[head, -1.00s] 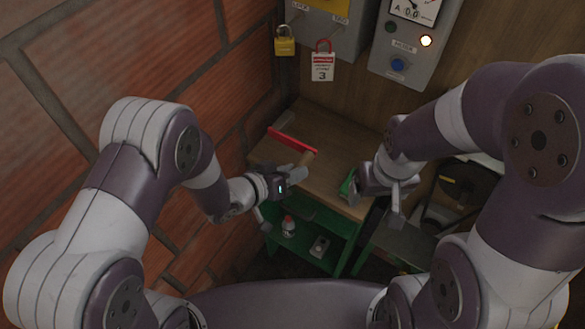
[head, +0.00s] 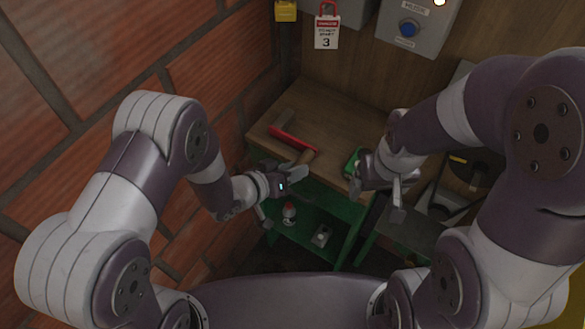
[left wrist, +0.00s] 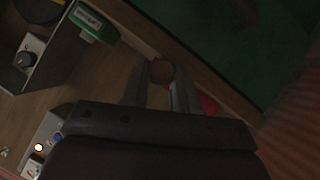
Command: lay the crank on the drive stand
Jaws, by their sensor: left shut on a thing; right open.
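The crank (head: 292,139) shows as a red bar with a wooden grip and a grey piece at its far end, over the left part of the wooden bench. My left gripper (head: 297,172) is shut on its wooden grip. In the left wrist view the round end of the grip (left wrist: 161,71) sits between the fingers, with a bit of red behind. I cannot tell whether the crank touches the bench. My right gripper (head: 378,190) is open and empty in front of the bench. A grey unit with a dark round part (head: 440,207) at the right may be the drive stand; my right arm partly hides it.
A green box (head: 352,163) stands by my right gripper. A bottle (head: 289,214) and a small grey box (head: 321,236) are on the green lower shelf (head: 315,222). The brick wall (head: 215,75) is close on the left. The bench between crank and green box is clear.

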